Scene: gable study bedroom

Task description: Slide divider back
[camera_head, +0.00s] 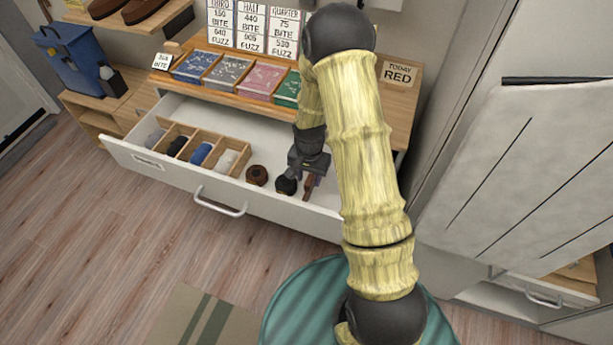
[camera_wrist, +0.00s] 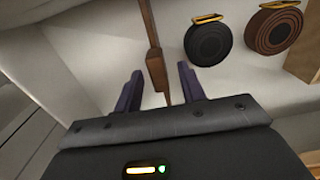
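The divider (camera_wrist: 156,70) is a thin dark-brown wooden strip with a thicker block, standing in the open white drawer. In the head view its lower part (camera_head: 309,187) shows just below my gripper (camera_head: 306,167). In the wrist view my gripper (camera_wrist: 160,88) is open, with one dark finger on each side of the divider's end. Gaps show between the fingers and the wood, and I cannot see any contact. The drawer (camera_head: 190,112) is pulled out, and my arm hides its right part in the head view.
A black rolled belt (camera_wrist: 208,42) and a brown rolled belt (camera_wrist: 273,28) lie beside the divider. A wooden compartment tray (camera_head: 212,138) holds several rolls at the drawer's left. Bins (camera_head: 228,70) stand on the top above. Bare drawer floor lies around the divider.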

